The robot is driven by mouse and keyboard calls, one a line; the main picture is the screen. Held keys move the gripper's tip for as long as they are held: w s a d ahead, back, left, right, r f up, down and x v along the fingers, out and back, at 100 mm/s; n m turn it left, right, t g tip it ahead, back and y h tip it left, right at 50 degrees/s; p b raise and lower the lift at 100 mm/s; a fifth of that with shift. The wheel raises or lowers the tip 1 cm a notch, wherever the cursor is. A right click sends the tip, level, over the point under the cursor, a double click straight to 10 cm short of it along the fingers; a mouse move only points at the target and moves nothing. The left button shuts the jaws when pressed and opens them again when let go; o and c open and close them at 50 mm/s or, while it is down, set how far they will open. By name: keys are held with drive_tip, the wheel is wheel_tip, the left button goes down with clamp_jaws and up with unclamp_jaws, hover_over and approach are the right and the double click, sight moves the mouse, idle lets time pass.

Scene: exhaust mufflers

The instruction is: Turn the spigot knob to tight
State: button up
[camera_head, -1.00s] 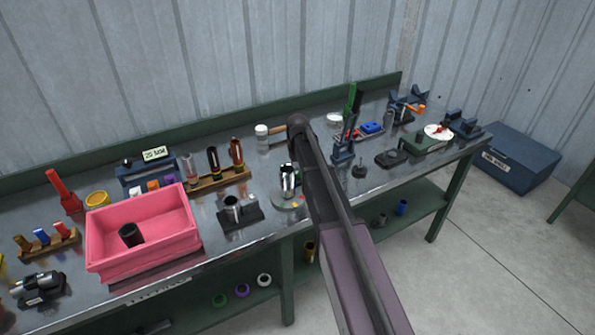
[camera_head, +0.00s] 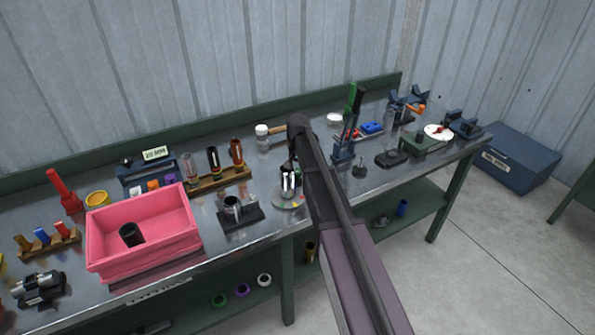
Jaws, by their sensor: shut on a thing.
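A round pale base plate (camera_head: 284,205) with small coloured marks lies near the front edge of the bench, just left of my arm. A shiny upright piece stands over it, where my gripper (camera_head: 290,181) comes down. My gripper is shut on what I take to be the spigot knob. The knob itself is small and mostly covered, so its pointer and exact angle cannot be made out. My forearm hides the right side of this spot.
A pink bin (camera_head: 145,232) with a dark cylinder stands at the left. A dark pipe holder (camera_head: 239,212) is close left of the plate. A wooden rack (camera_head: 220,178) is behind. Blue fixtures (camera_head: 343,150) stand right of my arm.

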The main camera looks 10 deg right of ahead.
drive_tip(key=shift+s, duration=0.1)
drive_tip(key=o, duration=1.2)
drive_tip(key=shift+c, duration=0.2)
drive_tip(key=shift+n, duration=0.3)
